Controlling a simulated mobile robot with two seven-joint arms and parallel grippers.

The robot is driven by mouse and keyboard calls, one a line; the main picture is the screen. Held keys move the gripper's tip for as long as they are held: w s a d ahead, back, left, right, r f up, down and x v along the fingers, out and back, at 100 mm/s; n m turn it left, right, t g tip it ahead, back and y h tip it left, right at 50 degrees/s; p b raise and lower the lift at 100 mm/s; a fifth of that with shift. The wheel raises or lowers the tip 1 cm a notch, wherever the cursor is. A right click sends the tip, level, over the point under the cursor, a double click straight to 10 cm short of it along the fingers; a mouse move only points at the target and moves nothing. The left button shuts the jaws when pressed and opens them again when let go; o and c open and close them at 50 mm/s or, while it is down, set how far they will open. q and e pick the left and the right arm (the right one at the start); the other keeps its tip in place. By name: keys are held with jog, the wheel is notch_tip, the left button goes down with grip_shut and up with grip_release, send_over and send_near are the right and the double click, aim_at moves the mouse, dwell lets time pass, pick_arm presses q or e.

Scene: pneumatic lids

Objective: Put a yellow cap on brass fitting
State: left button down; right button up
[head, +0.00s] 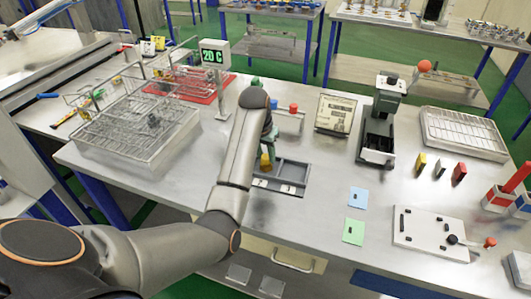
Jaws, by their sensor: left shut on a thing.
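My left arm reaches forward over the middle of the table. Its gripper (267,152) points down over the left end of a grey tray (292,171) and is shut on a small yellow thing, which looks like the yellow cap (265,161). Only part of the cap shows below the fingers. I cannot make out a brass fitting; my arm and gripper hide the area around the cap. I cannot tell whether the cap touches anything beneath it. My right gripper is not in view.
A rail behind the gripper carries a blue piece (273,104) and a red piece (293,107). A wire basket (140,120) stands left, a black-and-grey device (379,140) right. Blue (358,197) and green (353,231) cards lie front right. The table front is mostly clear.

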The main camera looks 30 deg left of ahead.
pick_arm(q)
jog(key=shift+f, duration=0.15)
jog(key=shift+c, duration=0.4)
grip_release()
jog(key=shift+r, duration=3.6)
jog(key=shift+f, duration=0.1)
